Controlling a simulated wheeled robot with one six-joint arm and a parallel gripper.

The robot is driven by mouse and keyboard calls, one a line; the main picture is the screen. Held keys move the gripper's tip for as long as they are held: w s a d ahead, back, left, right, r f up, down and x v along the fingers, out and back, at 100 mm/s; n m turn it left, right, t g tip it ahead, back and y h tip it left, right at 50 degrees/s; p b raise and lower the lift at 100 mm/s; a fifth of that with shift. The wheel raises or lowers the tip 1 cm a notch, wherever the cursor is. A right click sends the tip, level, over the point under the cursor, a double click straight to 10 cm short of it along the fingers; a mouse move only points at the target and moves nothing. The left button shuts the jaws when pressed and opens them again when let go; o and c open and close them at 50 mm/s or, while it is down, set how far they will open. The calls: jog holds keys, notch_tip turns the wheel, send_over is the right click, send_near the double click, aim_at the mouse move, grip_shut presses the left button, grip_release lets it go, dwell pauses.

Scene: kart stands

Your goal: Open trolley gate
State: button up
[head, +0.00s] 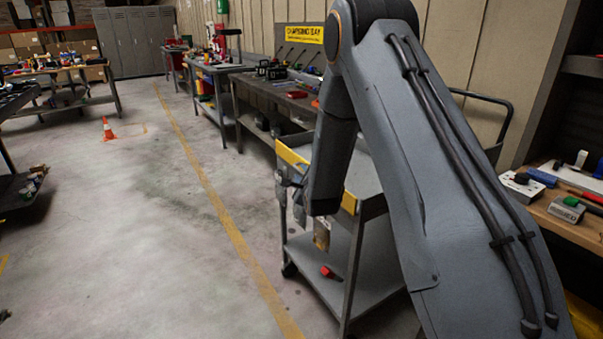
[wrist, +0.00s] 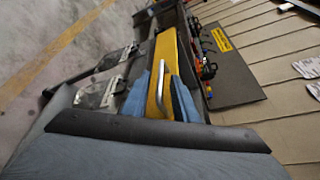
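The grey trolley (head: 375,180) stands at centre right in the head view, partly behind my arm. Its yellow gate (head: 291,154) spans the near-left end of the upper tray, with its middle hidden by my arm. In the wrist view the yellow gate (wrist: 168,70) carries a bent silver handle (wrist: 160,88). The gate looks upright, but its exact angle is unclear. My gripper (head: 290,194) is just outside the gate.
A red item (head: 328,271) lies on the trolley's lower shelf. A workbench (head: 570,226) with tools stands at right, and a charging bench (head: 270,92) stands behind. An orange cone (head: 108,130) stands far left. The floor left of the trolley is clear.

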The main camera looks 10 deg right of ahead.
jog(key=shift+w, duration=0.35)
grip_shut()
jog(key=shift+f, duration=0.1)
notch_tip(320, 180, down, 7)
jog(key=a+n+t+b, duration=0.1)
jog(key=n+t+b, duration=0.3)
jog(key=n+b, duration=0.7)
jog(key=shift+s+a+n+t+h+b, duration=0.3)
dwell(0.4)
